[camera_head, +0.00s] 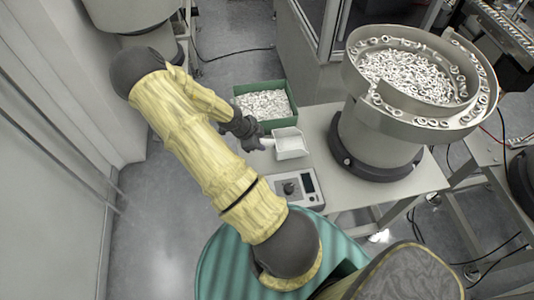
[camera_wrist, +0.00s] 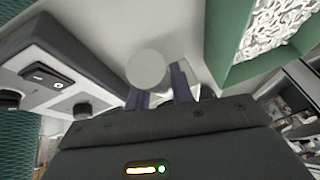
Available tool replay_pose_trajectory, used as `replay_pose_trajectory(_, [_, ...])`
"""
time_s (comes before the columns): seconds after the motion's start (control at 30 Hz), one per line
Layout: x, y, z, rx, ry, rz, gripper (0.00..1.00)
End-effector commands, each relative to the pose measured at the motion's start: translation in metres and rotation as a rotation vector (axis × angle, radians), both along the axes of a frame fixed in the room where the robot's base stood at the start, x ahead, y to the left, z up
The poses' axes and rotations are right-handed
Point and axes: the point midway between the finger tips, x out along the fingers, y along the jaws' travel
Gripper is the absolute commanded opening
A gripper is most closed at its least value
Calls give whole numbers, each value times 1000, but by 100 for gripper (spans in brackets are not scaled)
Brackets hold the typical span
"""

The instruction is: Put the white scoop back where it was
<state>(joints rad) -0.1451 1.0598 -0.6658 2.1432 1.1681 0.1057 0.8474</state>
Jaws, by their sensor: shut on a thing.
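The white scoop (camera_head: 290,143) is over the left part of the grey table, between the green bin and the control box. Its handle points left to my gripper (camera_head: 262,143), which is shut on it. In the wrist view, the round pale handle end (camera_wrist: 147,68) shows by the dark fingers of my gripper (camera_wrist: 161,90). Most of the scoop's body is hidden there behind the gripper. I cannot tell whether the scoop touches the table or hangs just above it, or whether anything lies in it.
The green bin (camera_head: 284,121) full of white parts is behind the scoop; its wall (camera_wrist: 226,72) shows at upper right in the wrist view. A control box (camera_head: 312,189) is in front. A large bowl feeder (camera_head: 378,140) stands right. Bare table (camera_head: 352,198) lies right of the box.

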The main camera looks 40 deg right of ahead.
Motion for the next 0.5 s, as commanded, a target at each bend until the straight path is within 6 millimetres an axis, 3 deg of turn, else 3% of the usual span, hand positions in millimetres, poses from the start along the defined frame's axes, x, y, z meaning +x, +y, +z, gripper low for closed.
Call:
replay_pose_trajectory(0.1, [0, 0, -19, 1, 1, 0, 0])
replay_pose_trajectory(0.5, [0, 1, -26, 0, 0, 1, 0])
